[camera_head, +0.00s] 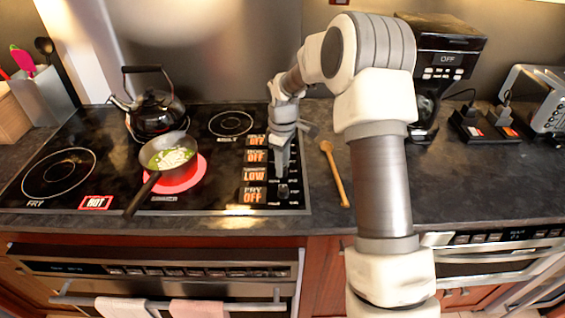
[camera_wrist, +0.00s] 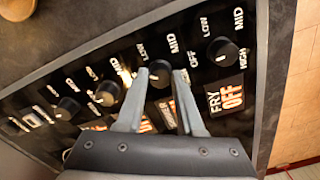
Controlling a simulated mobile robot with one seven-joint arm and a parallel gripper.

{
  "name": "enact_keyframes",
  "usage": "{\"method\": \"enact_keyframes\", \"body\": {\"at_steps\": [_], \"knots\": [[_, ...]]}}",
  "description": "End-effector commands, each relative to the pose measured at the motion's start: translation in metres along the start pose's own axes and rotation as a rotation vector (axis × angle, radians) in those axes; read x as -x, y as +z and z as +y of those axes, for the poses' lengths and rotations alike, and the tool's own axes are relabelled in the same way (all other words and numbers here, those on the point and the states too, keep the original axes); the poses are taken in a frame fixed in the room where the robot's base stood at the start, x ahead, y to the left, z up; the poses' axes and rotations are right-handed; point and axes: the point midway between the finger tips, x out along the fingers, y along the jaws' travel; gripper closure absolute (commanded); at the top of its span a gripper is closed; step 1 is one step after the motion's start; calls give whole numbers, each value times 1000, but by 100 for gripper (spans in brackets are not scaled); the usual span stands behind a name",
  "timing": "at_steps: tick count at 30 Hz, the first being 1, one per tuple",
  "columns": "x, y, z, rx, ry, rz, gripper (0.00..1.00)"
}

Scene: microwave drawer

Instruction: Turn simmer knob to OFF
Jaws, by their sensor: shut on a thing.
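The simmer knob (camera_wrist: 160,74) is a round black knob on the stove's control strip, in the middle of the wrist view. My gripper (camera_wrist: 161,76) has one finger on each side of it and is shut on it. The knob's orange display is mostly hidden by the fingers in the wrist view. In the head view my gripper (camera_head: 281,174) points down at the control strip, beside an orange display that reads LOW (camera_head: 254,175). The knob itself is hard to make out there.
The fry knob (camera_wrist: 222,51) and its FRY OFF display (camera_wrist: 226,97) are close to the right. Other knobs (camera_wrist: 108,93) stand to the left. A pan (camera_head: 168,151) sits on a glowing red burner. A kettle (camera_head: 155,108) stands behind, and a wooden spoon (camera_head: 335,172) lies right of the stove.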

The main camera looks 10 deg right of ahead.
Motion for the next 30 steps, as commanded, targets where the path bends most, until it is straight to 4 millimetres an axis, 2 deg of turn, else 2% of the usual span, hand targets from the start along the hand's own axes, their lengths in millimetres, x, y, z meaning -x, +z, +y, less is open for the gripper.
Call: {"method": "enact_keyframes", "body": {"at_steps": [18,30], "knots": [[3,0,1,546,3,2,100],[2,0,1,722,4,2,100]]}}
